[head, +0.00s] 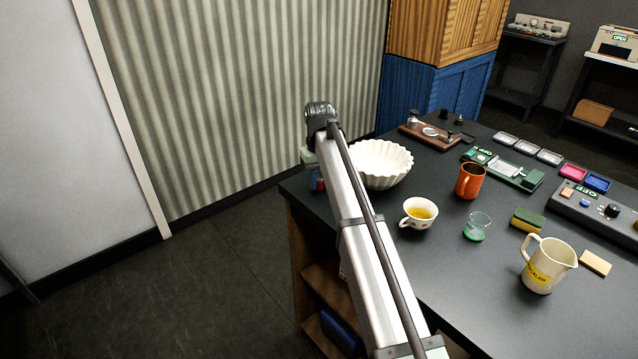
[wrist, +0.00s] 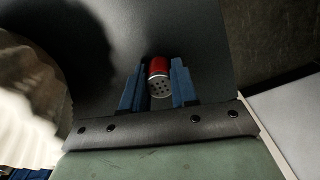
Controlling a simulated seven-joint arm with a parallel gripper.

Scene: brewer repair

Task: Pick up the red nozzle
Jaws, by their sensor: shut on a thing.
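The red nozzle (wrist: 158,76) is a small red cylinder with a grey, perforated end face. In the wrist view it sits between the two blue fingers of my gripper (wrist: 157,88), which is shut on it. The dark tabletop (wrist: 185,30) shows behind the nozzle; I cannot tell whether the nozzle still touches it. In the head view my arm reaches to the far left corner of the table and hides most of the gripper; small bits of red and blue show beside the arm there.
A white fluted bowl (head: 382,165) stands close to the right of my arm. A cup of yellow liquid (head: 418,213), an orange mug (head: 470,181), a small glass (head: 477,227) and a pitcher (head: 546,266) stand farther right. The table's left edge is close to the gripper.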

